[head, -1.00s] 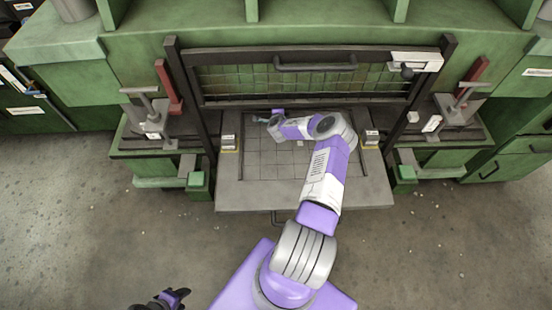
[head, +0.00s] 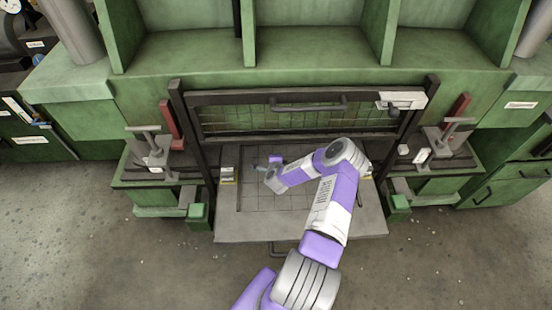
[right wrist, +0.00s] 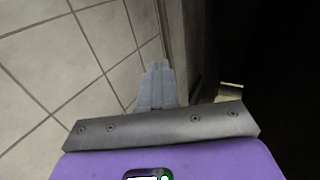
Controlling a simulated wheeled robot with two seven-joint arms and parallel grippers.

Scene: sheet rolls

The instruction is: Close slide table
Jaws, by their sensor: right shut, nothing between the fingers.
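The slide table (head: 245,228) is a grey slab with a tiled grid top, pulled out towards me from the green bench. A dark handle (head: 282,250) hangs below its front edge. My right arm reaches over it, and my right gripper (head: 262,167) is over the left-middle part of the tiled area. In the right wrist view the gripper (right wrist: 157,78) is shut and empty, its fingers together against a background of pale tiles and a dark edge. I cannot tell if it touches the surface. My left gripper is out of view.
A mesh door frame (head: 305,118) with a long handle stands upright behind the table. Small clamp stands (head: 150,152) flank it on both sides. Green cabinets (head: 490,185) close in at the sides. The concrete floor (head: 120,260) in front is clear.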

